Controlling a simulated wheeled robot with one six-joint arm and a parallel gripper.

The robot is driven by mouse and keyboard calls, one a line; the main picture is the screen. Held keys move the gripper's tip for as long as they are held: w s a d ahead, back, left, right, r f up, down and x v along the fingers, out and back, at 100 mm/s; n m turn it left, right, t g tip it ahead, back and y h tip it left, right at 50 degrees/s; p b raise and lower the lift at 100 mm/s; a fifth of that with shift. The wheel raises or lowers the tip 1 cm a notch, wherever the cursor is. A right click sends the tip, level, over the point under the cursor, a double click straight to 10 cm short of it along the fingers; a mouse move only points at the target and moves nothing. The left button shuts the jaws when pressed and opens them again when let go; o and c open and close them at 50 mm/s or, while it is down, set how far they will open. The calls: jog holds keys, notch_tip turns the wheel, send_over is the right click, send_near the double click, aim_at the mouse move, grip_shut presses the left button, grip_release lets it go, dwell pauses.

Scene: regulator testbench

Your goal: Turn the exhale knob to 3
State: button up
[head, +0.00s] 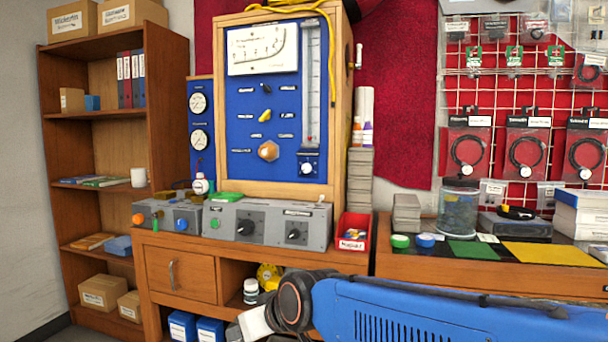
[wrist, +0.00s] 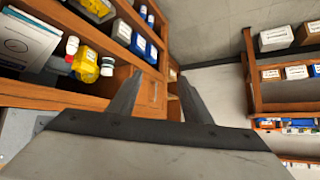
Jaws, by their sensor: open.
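A grey control box (head: 268,219) stands on the wooden bench and has two black dial knobs, a left one (head: 246,227) and a right one (head: 295,234). A second grey box to its left has an orange knob (head: 138,219) and a blue knob (head: 182,224). The labels and scales are too small to read, so I cannot tell which knob is the exhale knob or its setting. My gripper (wrist: 160,88) is open and empty in the wrist view, pointing towards shelving and floor. No dial knob shows in that view.
My blue arm crosses the lower right of the head view, below the bench top. A blue panel (head: 235,110) with gauges rises behind the control box. A red bin (head: 353,232) stands right of it. A bookshelf (head: 160,110) stands at the left.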

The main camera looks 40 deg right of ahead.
jog(key=w+d+r+m+t+h, duration=0.15)
jog(key=w+r+t, duration=0.25)
jog(key=w+r, duration=0.45)
jog(key=m+h, duration=1)
jog(key=h, duration=0.8)
send_near(306, 170)
jog(key=shift+g, duration=0.3)
jog(key=x, duration=0.8)
jog(key=shift+w+a+r, duration=0.1)
jog(key=shift+a+r, duration=0.05)
jog(key=shift+r, duration=0.05)
jog(key=c, duration=1.1)
jog(key=shift+o, duration=0.2)
